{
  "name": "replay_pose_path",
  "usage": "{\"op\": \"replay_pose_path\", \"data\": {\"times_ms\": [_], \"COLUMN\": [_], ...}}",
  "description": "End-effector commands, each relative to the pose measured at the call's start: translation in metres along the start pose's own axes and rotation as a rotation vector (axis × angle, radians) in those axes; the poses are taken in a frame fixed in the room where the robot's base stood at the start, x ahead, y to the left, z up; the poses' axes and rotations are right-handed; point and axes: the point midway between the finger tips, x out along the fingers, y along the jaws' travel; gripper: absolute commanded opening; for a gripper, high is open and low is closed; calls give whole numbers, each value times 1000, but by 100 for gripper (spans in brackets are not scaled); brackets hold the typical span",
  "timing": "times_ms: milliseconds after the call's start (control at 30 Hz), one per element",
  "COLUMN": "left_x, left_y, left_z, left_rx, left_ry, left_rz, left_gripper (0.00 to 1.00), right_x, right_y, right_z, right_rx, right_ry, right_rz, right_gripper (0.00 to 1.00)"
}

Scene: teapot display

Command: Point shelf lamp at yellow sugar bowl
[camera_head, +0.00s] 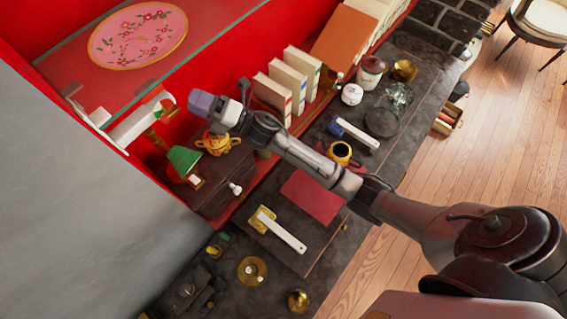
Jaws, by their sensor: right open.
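The yellow sugar bowl (217,145) has two handles and stands on the dark shelf at the left. My right gripper (221,105) shows just above it in the picture, open; the gap in depth is unclear. A small lamp with a green shade (184,159) stands left of the bowl. A white tube-shaped fitting (137,122) with a reddish end lies up and left of it, near the red wall. I cannot tell which of these two is the shelf lamp, nor where its light falls. My left gripper is out of view.
Upright books (288,82) stand behind my right arm. A yellow pot (340,152), a white-handled brush (354,133) and jars lie to the right. A yellow-headed tool (282,229) and brass pieces (251,270) lie in front. A pink plate (138,35) is at the back.

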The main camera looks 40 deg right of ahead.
Motion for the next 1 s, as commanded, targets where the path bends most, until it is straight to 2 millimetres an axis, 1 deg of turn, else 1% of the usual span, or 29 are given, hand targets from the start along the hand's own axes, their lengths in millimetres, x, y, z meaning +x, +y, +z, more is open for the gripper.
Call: {"op": "replay_pose_path", "data": {"times_ms": [33,267,467,767,1000], "left_x": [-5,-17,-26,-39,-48], "left_y": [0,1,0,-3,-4], "left_z": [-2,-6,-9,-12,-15], "left_rx": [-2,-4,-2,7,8], "left_ry": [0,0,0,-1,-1], "left_rz": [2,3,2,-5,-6], "left_gripper": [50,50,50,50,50], "right_x": [-6,-39,-76,-131,-175], "right_y": [1,-7,-14,-20,-18], "right_z": [0,5,4,-7,-22], "right_rx": [47,273,467,714,881], "right_ry": [-42,-247,-427,-664,-836], "right_rz": [-29,-165,-287,-451,-571], "right_gripper": [52,52,52,52,52]}}
